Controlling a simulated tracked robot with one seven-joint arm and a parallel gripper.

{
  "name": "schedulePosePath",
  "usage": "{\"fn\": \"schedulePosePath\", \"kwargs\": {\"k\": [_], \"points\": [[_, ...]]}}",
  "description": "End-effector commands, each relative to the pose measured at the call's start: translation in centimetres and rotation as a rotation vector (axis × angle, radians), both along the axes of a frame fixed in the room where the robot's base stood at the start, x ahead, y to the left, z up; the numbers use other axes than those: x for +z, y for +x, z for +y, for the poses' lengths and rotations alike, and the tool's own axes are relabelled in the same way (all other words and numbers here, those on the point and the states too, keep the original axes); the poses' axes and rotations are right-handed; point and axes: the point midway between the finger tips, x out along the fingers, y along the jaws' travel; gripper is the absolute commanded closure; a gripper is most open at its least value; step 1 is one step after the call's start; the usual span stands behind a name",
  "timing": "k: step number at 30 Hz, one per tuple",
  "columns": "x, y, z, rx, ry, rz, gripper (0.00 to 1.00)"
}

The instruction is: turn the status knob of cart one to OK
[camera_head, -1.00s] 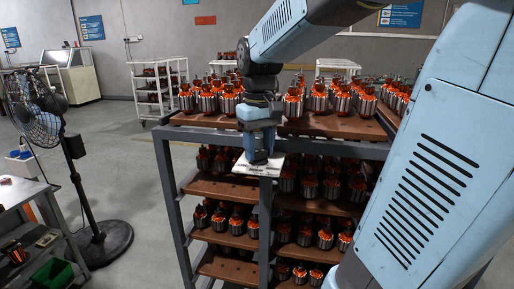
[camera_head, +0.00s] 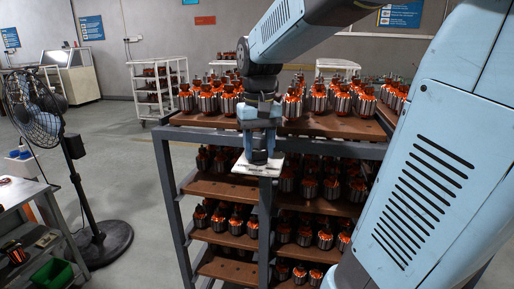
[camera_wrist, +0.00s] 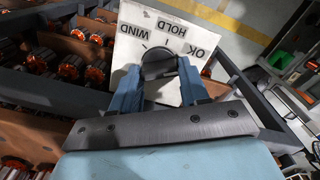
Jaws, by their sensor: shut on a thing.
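The status knob (camera_wrist: 158,62) is a dark round knob on a white plate (camera_wrist: 142,14) printed with WIND, HOLD and OK. In the wrist view my gripper (camera_wrist: 160,76) has its two blue fingers on either side of the knob, shut on it. I cannot make out which word the knob's pointer faces. In the head view my gripper (camera_head: 259,152) points down at the plate (camera_head: 246,166), which sits at the front corner of cart one (camera_head: 168,190); the knob is hidden there by the fingers.
Orange-wound armatures (camera_head: 317,98) fill the cart's shelves close behind my gripper. A fan (camera_head: 40,112) stands at the left, beside a workbench (camera_head: 22,192) with a green bin (camera_head: 52,273). A white trolley (camera_head: 160,88) is farther back.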

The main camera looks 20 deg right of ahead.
Motion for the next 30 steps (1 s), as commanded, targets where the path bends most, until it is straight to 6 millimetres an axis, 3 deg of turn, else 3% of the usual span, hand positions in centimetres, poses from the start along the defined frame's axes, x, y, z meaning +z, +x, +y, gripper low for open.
{"fn": "schedulePosePath", "kwargs": {"k": [1,2,9,20,30], "points": [[0.1,0.1,0.0,-0.001,0.001,-0.003,0.86],[0.1,0.1,0.0,-0.001,0.001,-0.003,0.53],[0.0,0.0,0.0,0.0,0.001,-0.001,0.31],[0.6,0.1,0.0,0.0,0.0,-0.001,0.3],[6.3,0.1,0.0,0.001,0.001,-0.004,0.3]]}}
